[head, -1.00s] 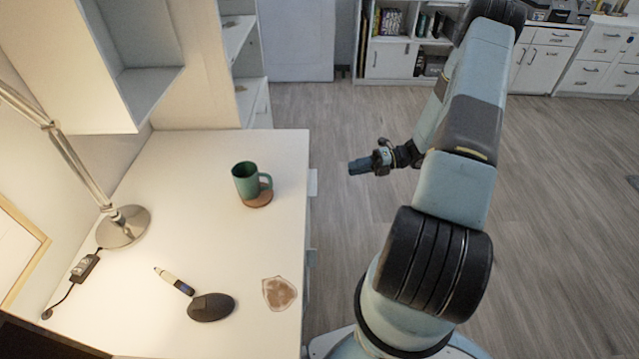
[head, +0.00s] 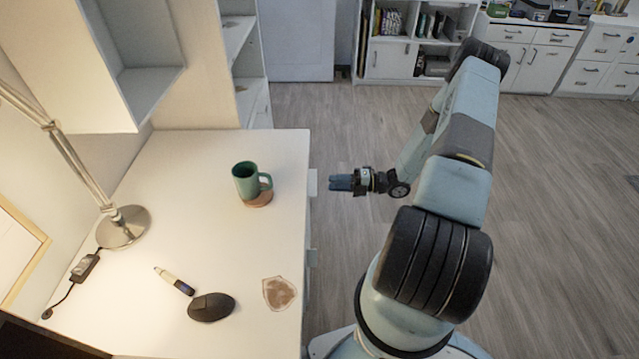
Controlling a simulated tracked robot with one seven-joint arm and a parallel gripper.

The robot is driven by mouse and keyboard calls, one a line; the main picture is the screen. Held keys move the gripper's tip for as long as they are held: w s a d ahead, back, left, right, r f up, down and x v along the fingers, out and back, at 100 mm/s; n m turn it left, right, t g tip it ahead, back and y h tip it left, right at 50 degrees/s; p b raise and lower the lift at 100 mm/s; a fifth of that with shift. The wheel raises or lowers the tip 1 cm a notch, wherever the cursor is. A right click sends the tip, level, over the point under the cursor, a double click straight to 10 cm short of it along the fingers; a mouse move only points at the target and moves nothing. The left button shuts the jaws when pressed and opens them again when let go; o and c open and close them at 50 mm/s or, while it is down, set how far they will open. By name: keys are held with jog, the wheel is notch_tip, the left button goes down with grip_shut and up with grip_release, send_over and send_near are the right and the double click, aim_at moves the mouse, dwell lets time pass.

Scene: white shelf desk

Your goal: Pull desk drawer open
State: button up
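The white desk (head: 215,240) fills the left of the head view. Its drawer side faces right and is seen almost edge-on from above, so the drawer fronts are mostly hidden. I cannot tell whether these are handles or drawer edges. My gripper (head: 333,183) points left toward the upper piece, a short gap to its right. It appears empty; its finger opening is too small to make out.
A lamp (head: 124,226), a pen (head: 174,281), a dark mouse (head: 211,307) and a brown patch (head: 279,293) are also on the desktop. The wooden floor (head: 540,230) to the right is clear.

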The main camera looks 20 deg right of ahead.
jog(key=x, duration=0.6)
jog(key=shift+a, duration=0.2)
grip_shut()
jog(key=shift+f, duration=0.1)
dwell(0.9)
